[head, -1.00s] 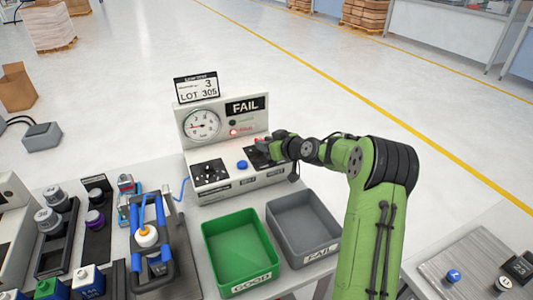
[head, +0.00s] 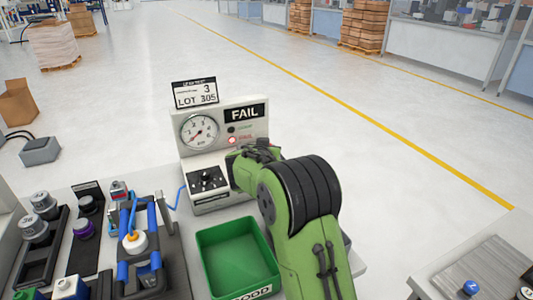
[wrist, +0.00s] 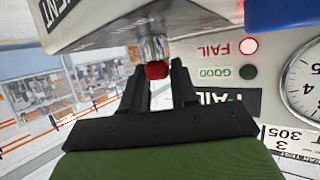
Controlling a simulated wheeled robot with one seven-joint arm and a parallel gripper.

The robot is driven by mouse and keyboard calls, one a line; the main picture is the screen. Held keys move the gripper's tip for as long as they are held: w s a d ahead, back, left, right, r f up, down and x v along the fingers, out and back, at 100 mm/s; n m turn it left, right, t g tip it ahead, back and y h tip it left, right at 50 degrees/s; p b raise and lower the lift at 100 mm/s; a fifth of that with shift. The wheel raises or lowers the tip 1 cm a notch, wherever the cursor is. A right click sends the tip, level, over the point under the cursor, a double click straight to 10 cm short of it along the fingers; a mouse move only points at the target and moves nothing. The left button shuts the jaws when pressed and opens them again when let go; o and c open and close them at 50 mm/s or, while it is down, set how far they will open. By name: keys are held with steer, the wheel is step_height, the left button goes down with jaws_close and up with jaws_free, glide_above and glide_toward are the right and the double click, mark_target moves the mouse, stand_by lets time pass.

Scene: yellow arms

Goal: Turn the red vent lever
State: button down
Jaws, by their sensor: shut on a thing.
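The red vent lever (wrist: 157,70) shows its round red tip in the wrist view, below a shiny metal collar. My gripper (wrist: 158,78) has its black fingers on either side of the tip and is shut on it. The light-grey tester (head: 247,116) stands at the back of the bench in the head view, with a FAIL display and a lit red lamp (wrist: 249,46). Its round gauge (head: 200,131) has the needle toward the lower left. In the head view my arm hides the lever and the fingertips.
A green GOOD tray (head: 237,257) stands in front of the tester; my arm covers most of the area right of it. A blue-handled clamp fixture (head: 137,245) and a rack of grey-capped parts (head: 35,228) stand left.

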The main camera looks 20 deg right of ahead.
steer(key=shift+m+g+h, duration=0.4)
steer(key=shift+m+h, duration=0.2)
steer(key=shift+m, duration=0.1)
steer(key=c, duration=1)
jaws_free()
steer(key=shift+o, duration=0.2)
steer(key=p+v, duration=0.1)
steer(key=v, duration=1.4)
steer(key=shift+s+a+r, duration=0.2)
steer(key=shift+a+r, duration=0.05)
